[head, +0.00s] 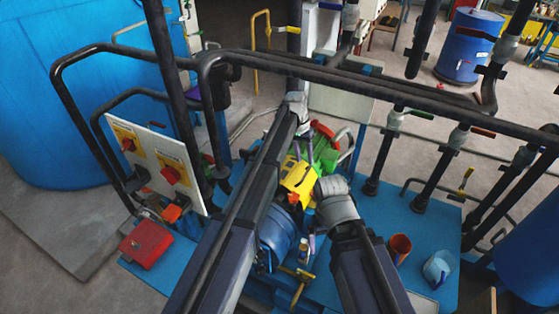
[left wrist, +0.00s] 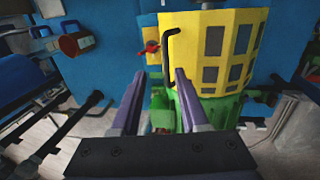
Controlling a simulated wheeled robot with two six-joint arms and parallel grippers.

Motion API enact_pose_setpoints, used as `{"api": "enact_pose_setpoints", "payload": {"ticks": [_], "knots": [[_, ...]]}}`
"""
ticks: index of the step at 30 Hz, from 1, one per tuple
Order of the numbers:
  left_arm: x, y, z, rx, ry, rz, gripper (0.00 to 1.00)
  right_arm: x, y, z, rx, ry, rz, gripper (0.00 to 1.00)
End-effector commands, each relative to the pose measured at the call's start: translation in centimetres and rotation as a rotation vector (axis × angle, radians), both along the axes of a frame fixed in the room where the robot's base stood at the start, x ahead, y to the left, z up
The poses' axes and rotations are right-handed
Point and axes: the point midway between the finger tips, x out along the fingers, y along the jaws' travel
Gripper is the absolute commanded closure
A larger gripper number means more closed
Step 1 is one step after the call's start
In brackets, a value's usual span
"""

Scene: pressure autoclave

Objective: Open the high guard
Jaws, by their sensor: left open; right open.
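The high guard (left wrist: 225,50) is a yellow curved cover with dark window openings and a black bar handle (left wrist: 170,55) on its left edge. It looks closed in the left wrist view; its yellow also shows in the head view (head: 298,180), partly covered by my arms. My left gripper (left wrist: 160,76) is open and empty, its two purple fingers pointing at the guard. The handle's lower end appears between the fingertips; I cannot tell whether they touch. My right gripper (head: 323,192) is beside the guard in the head view, its fingers mostly hidden.
A green machine body (left wrist: 195,105) is under the guard. A red knob (left wrist: 151,47) sits left of the handle. A panel with red switches (head: 150,160) stands left. An orange cup (head: 398,248) is on the blue platform (head: 440,215).

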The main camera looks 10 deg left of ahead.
Motion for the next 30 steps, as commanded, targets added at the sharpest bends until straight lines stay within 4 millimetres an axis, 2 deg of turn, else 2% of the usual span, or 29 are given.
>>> {"api": "enact_pose_setpoints", "payload": {"ticks": [1, 3, 14, 30], "knots": [[1.1, 0.1, 0.4, -0.006, 0.000, 0.001, 0.55, 0.0, 0.0, 0.4, 0.000, 0.000, 0.000, 0.03], [1.4, 0.1, 0.5, -0.012, 0.000, 0.001, 0.55, 0.0, 0.0, 0.4, 0.000, 0.000, 0.000, 0.03], [1.2, 0.0, -0.7, -0.012, -0.001, 0.001, 0.55, 0.0, 0.0, -0.8, 0.000, 0.000, -0.001, 0.03], [0.8, -1.2, -6.8, -0.012, -0.002, 0.000, 0.55, 0.0, 0.0, -6.9, 0.000, 0.000, -0.002, 0.03]]}}
